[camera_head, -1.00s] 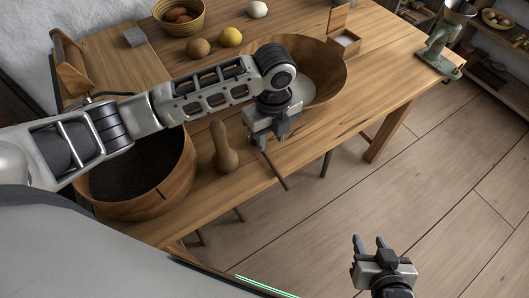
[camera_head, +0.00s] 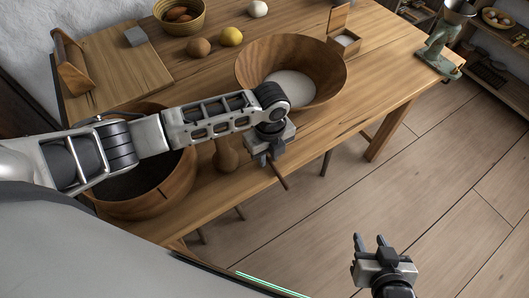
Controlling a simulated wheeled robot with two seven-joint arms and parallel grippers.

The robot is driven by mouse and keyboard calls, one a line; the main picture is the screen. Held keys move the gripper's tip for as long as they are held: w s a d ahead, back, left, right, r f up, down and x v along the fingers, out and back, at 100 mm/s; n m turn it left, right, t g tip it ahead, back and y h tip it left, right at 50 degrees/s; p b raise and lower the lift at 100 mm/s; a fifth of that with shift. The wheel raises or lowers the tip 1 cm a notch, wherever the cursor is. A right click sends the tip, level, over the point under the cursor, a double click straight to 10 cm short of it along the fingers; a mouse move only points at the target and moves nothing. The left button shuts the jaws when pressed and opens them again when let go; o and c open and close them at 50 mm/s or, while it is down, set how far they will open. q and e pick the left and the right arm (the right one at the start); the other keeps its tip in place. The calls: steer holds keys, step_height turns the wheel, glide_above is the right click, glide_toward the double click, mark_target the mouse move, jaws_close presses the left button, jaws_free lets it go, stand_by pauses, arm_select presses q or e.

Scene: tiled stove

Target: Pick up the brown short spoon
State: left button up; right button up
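A thin brown stick-like handle (camera_head: 280,177), which looks like the brown short spoon, lies at the table's front edge and juts out past it. Its upper end is hidden under my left gripper (camera_head: 271,155). That gripper points down just over the handle, close to it or touching; I cannot tell which. Its fingers are small and dark, and their gap is unclear. My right gripper (camera_head: 371,244) is open and empty, over the floor at the lower right, well away from the table.
A large wooden bowl (camera_head: 325,62) with white contents stands behind my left gripper. My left arm partly covers a wooden pestle (camera_head: 226,157) and a dark-filled wooden tub (camera_head: 172,193). A lemon (camera_head: 231,36), an egg (camera_head: 257,9) and a basket (camera_head: 181,27) sit further back.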

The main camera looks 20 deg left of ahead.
arm_select(q)
jaws_close()
steer(key=shift+r, duration=0.5)
steer(key=r, duration=0.3)
steer(key=shift+d+b, duration=0.3)
steer(key=shift+d, duration=0.1)
steer(key=s+d+r+b, duration=0.1)
steer(key=d+r, duration=0.8)
steer(key=d, duration=0.4)
steer(key=shift+s+b, duration=0.35)
steer(key=shift+b, duration=0.05)
